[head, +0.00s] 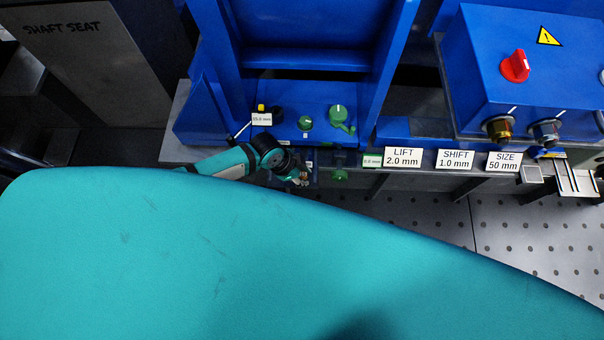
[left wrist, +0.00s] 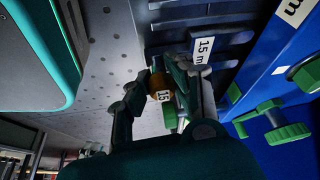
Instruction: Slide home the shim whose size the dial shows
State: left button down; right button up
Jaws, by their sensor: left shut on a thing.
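My left gripper (head: 297,174) is low in front of the blue frame in the head view. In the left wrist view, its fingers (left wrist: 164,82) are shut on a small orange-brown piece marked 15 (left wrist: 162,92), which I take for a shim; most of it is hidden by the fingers. A white card reading 15.0 mm (head: 261,119) stands by a yellow and black part on the blue frame. I cannot tell whether this is the dial readout. In the left wrist view, a card starting 15 m (left wrist: 201,50) is on a dark slotted rack just beyond the fingers. My right gripper is not in view.
Green knobs (head: 338,113) sit on the blue frame (head: 222,129). A blue control box (head: 530,75) with a red switch (head: 515,66) stands right. Cards read LIFT 2.0 mm (head: 403,157), SHIFT 1.0 mm (head: 455,159) and SIZE 50 mm (head: 504,161). My own teal body hides much of the foreground.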

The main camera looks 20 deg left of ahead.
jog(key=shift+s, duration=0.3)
pick_arm(q)
jog(key=shift+f, duration=0.1)
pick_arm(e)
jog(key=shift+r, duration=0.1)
pick_arm(q)
jog(key=c, duration=1.1)
grip_release()
jog(key=v, duration=1.2)
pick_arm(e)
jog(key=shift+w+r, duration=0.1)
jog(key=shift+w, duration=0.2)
pick_arm(q)
jog(key=shift+d, duration=0.1)
